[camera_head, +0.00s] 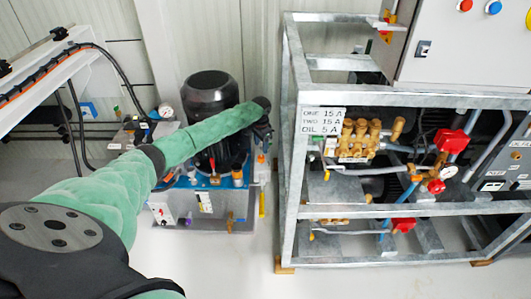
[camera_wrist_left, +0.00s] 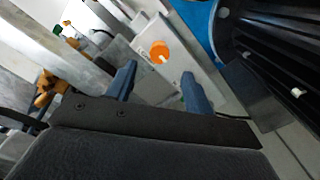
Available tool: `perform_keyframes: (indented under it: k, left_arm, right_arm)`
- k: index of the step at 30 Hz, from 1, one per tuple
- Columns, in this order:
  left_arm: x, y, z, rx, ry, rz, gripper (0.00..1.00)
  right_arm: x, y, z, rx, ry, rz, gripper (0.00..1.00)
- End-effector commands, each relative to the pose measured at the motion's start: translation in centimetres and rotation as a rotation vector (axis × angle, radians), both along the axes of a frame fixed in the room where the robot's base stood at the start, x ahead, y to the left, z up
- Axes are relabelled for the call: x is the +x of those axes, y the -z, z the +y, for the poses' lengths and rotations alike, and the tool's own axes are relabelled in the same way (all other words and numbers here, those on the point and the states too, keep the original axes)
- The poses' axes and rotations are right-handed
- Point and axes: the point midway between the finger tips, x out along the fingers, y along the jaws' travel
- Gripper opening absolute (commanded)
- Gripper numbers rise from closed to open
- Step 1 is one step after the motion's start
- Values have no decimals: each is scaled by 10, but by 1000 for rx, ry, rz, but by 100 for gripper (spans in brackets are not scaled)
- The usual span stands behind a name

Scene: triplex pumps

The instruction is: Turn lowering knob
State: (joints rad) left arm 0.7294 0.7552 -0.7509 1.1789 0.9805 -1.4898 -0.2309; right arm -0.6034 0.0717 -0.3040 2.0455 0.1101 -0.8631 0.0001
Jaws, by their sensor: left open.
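An orange round knob (camera_wrist_left: 160,51) with a pale mark sits on a light grey block (camera_wrist_left: 178,55) in the left wrist view. My left gripper (camera_wrist_left: 158,78) is open, with its two blue fingers on either side of the line to the knob. The knob appears beyond the fingertips, and nothing is held between them. In the head view my left arm reaches across to the right side of the blue-based pump unit (camera_head: 205,181), with the left gripper (camera_head: 263,138) pointing down there. Several small orange parts show near it; I cannot tell which is the knob. My right gripper is not seen.
The black motor (camera_head: 210,88) stands close beside the left gripper. A grey metal frame (camera_head: 291,170) with brass pumps (camera_head: 357,135) and red parts stands just to the right. The floor (camera_head: 225,262) in front of the pump unit is clear.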

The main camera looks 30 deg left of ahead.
Motion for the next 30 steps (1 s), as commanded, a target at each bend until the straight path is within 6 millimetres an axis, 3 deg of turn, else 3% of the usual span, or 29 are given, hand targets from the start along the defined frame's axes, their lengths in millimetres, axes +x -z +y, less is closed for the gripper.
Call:
perform_keyframes:
  k: [15, 27, 30]
  left_arm:
    - [-1, 67, -1, 0, 0, 3, 52]
    - [-1, 74, -1, 0, 0, 1, 52]
    - [-1, 74, -1, 0, 0, 1, 34]
  right_arm:
    - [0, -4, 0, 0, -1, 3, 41]
    - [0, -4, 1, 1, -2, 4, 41]
    - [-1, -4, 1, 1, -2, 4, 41]
